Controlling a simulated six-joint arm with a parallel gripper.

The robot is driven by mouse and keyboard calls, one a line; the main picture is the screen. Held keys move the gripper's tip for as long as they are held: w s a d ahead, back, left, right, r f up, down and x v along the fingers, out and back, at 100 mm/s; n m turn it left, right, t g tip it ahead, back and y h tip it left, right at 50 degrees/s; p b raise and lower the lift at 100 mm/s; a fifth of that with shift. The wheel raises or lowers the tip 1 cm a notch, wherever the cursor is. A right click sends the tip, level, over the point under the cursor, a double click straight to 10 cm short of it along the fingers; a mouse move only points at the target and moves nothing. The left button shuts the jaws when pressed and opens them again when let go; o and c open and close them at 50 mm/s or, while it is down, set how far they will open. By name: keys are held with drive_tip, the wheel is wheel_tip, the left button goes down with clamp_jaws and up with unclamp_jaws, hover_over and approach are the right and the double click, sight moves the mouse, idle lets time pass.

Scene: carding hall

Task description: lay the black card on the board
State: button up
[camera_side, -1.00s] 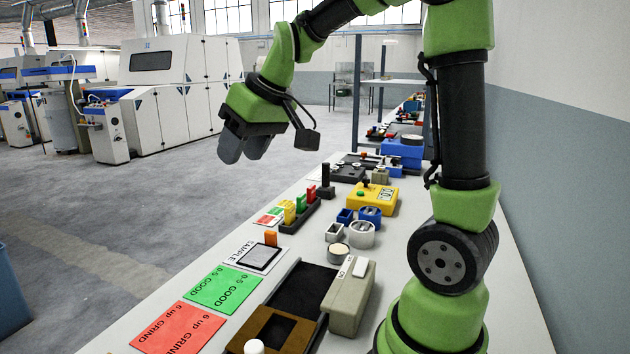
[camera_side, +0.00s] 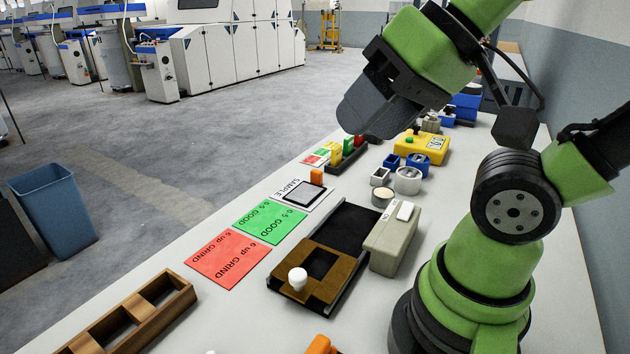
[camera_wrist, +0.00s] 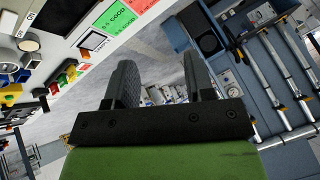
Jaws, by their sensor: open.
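A dark card with a grey face and black border (camera_side: 303,194) lies on the white SAMPLE sheet (camera_side: 322,204), with a small orange block (camera_side: 317,177) at its far edge. The card also shows in the wrist view (camera_wrist: 94,40). A flat black board (camera_side: 352,226) lies nearer, partly covered by a brown frame (camera_side: 330,288) with a square opening and a white knob (camera_side: 297,279). My gripper (camera_side: 365,118) is open and empty, high above the bench, tilted down and to the left. Its fingers stand apart in the wrist view (camera_wrist: 158,65).
Green (camera_side: 270,222) and red (camera_side: 228,259) cards lie left of the board. A grey-beige box (camera_side: 391,241) stands against its right side. Small cups, a yellow device (camera_side: 421,147) and coloured blocks stand farther back. A wooden tray (camera_side: 135,318) is at front left.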

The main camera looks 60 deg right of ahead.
drive_tip(key=w+d+r+n+h, duration=0.15)
drive_tip(key=w+d, duration=0.35)
drive_tip(key=w, duration=0.5)
drive_tip(key=n+g, duration=0.3)
hover_over(321, 172)
drive_tip(key=s, duration=0.3)
drive_tip(key=shift+m+h, duration=0.25)
drive_tip(key=f, duration=2.5)
drive_tip(key=shift+w, duration=0.25)
drive_tip(key=shift+x, duration=3.2)
drive_tip(key=shift+a, duration=0.1)
drive_tip(key=shift+c, duration=0.2)
drive_tip(key=shift+r, duration=0.1)
clamp_jaws()
